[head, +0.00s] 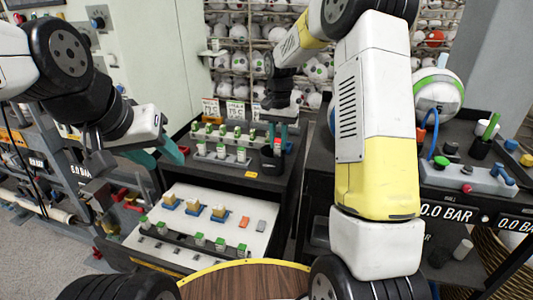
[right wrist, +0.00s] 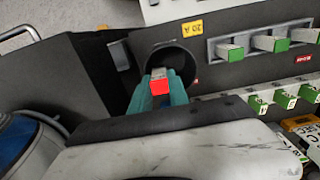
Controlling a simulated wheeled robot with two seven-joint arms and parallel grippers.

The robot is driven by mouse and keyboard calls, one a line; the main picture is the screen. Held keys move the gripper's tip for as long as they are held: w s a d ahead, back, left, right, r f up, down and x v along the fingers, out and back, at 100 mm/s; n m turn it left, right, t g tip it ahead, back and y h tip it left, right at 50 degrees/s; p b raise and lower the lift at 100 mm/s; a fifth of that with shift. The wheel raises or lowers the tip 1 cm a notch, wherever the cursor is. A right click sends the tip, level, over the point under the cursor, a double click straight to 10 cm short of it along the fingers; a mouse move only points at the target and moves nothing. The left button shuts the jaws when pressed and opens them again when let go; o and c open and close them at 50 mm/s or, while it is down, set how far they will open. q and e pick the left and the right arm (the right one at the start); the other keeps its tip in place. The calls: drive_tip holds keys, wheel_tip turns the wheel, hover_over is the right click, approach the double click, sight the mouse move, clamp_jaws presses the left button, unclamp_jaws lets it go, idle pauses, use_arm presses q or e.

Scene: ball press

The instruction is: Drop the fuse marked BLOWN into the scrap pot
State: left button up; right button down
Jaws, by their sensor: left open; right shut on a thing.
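My right gripper (right wrist: 165,90) has teal fingers shut on a pale fuse with a red end (right wrist: 159,86). In the right wrist view the fuse overlaps the opening of a round black pot (right wrist: 178,57); I cannot tell its height above the rim. In the head view my right gripper (head: 277,132) hangs at the right end of the fuse rows, above the dark pot (head: 268,156); the fuse is hardly visible there. My left gripper (head: 166,149) is open and empty, left of the fuse rows, away from the pot.
Green-ended fuses stand in a rack (head: 221,154) beside the pot and show in the right wrist view (right wrist: 230,53). A yellow "20 A" label (right wrist: 192,27) is near the pot. A white panel (head: 180,235) with more fuses lies in front. A console (head: 465,178) stands right.

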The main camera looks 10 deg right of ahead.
drive_tip(key=shift+f, duration=0.15)
drive_tip(key=c, duration=1.2)
unclamp_jaws()
